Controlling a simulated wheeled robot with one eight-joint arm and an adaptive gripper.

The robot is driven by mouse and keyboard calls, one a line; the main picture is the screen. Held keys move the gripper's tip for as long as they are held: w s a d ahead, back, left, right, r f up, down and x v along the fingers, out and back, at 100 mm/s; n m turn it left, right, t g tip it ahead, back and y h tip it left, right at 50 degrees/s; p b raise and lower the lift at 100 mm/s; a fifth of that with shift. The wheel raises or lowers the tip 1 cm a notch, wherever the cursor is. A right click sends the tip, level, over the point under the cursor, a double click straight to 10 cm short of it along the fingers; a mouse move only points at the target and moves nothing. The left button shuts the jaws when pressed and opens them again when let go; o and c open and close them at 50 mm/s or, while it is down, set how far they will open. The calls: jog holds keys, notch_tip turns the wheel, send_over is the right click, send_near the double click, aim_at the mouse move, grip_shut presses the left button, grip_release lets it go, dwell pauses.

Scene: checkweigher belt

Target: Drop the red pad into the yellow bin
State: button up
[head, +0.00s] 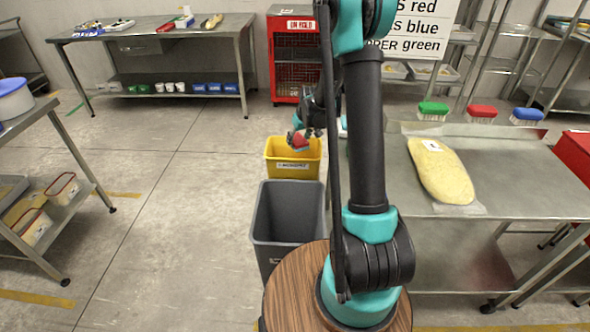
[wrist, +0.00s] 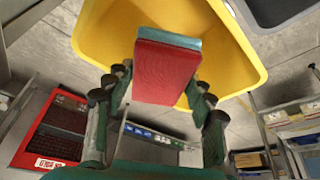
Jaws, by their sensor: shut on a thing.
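The red pad (wrist: 166,72) with a blue-green layer on one side is held between the fingers of my gripper (wrist: 160,100) in the wrist view. In the head view the red pad (head: 298,142) shows at the tip of my gripper (head: 302,138), over the yellow bin (head: 294,166). The yellow bin (wrist: 104,32) fills the upper middle of the wrist view, behind the pad. The pad appears above the bin's opening; its exact height over the rim is hard to tell. My arm hides part of the scene right of the bin.
A grey bin (head: 289,225) stands in front of the yellow bin. A steel table (head: 510,180) with a loaf-like item (head: 441,170) and green, red and blue brushes stands at right. A red cabinet (head: 296,60) is behind.

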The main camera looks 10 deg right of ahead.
jog(key=shift+f, duration=0.65)
jog(key=o, duration=1.3)
jog(key=shift+c, duration=0.2)
jog(key=shift+r, duration=0.1)
jog(key=v, duration=1.2)
jog(key=shift+s, duration=0.2)
